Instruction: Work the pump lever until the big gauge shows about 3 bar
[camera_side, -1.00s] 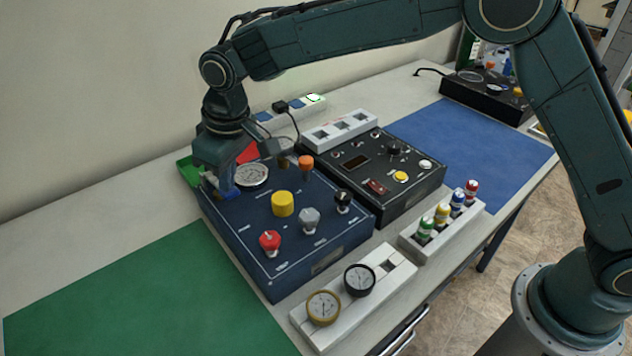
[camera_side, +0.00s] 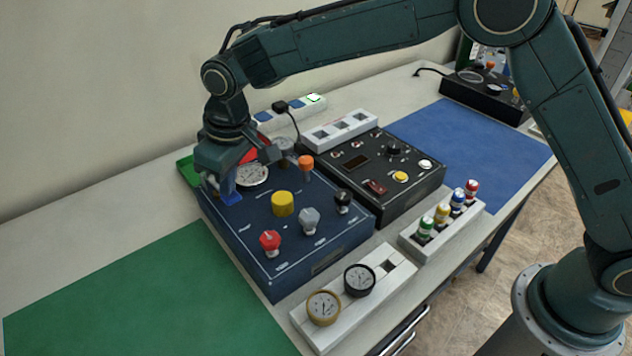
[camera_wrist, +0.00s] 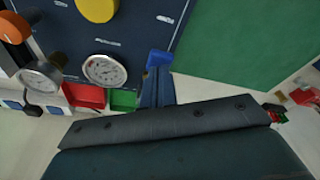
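The dark blue trainer panel (camera_side: 250,225) carries the big white-faced gauge (camera_side: 250,174), also in the wrist view (camera_wrist: 105,70); its needle is too small to read. My gripper (camera_side: 232,192) is low over the panel's far left corner, beside the gauge and partly in front of it. The fingers lie close together; no other lever is clearly visible.
The panel holds yellow (camera_side: 283,204), red (camera_side: 270,243), grey (camera_side: 309,221), black (camera_side: 343,202) and orange (camera_side: 306,165) knobs. A black control box (camera_side: 410,200) stands to its right. A white rack with two gauges (camera_side: 375,290) is in front. The green mat (camera_side: 140,300) is clear.

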